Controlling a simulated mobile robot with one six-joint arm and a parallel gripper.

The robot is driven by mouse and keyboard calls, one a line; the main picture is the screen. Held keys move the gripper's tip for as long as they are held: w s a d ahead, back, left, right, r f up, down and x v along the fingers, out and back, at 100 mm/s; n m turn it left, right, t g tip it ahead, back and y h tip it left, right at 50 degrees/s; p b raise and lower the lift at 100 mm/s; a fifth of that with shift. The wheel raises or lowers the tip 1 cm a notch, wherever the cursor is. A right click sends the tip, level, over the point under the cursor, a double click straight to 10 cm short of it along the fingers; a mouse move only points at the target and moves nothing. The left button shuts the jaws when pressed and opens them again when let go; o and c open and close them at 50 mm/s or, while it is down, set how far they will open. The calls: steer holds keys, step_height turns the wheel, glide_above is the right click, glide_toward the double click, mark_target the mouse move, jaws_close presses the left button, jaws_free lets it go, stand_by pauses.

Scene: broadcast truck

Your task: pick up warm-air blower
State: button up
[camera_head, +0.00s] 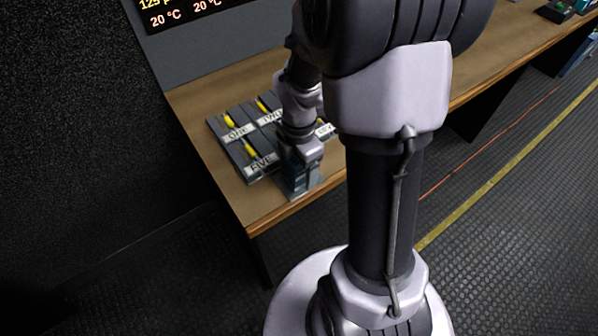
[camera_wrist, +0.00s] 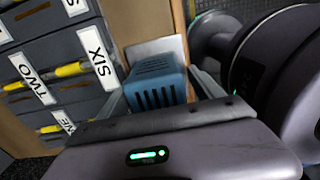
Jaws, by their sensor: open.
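The warm-air blower appears to be the blue slotted box (camera_wrist: 157,84) in the wrist view. Its vent slots face the camera and a pale grey plate (camera_wrist: 152,47) shows beyond it. My gripper (camera_wrist: 160,95) is open, with one grey finger on each side of the box. Whether the fingers touch it I cannot tell. In the head view my gripper (camera_head: 303,168) is low over the bench's near end, and the blue-grey box (camera_head: 299,184) shows only partly beneath it.
A grey rack of labelled bays (camera_head: 243,143) with yellow items lies left of the gripper on the wooden bench (camera_head: 270,213); it also shows in the wrist view (camera_wrist: 50,60). The bench's front edge is close by. Display panels (camera_head: 180,12) stand behind.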

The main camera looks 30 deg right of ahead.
steer(key=shift+f, duration=0.2)
steer(key=shift+c, duration=1)
jaws_close()
steer(key=shift+r+p, duration=0.15)
steer(key=shift+p, duration=0.15)
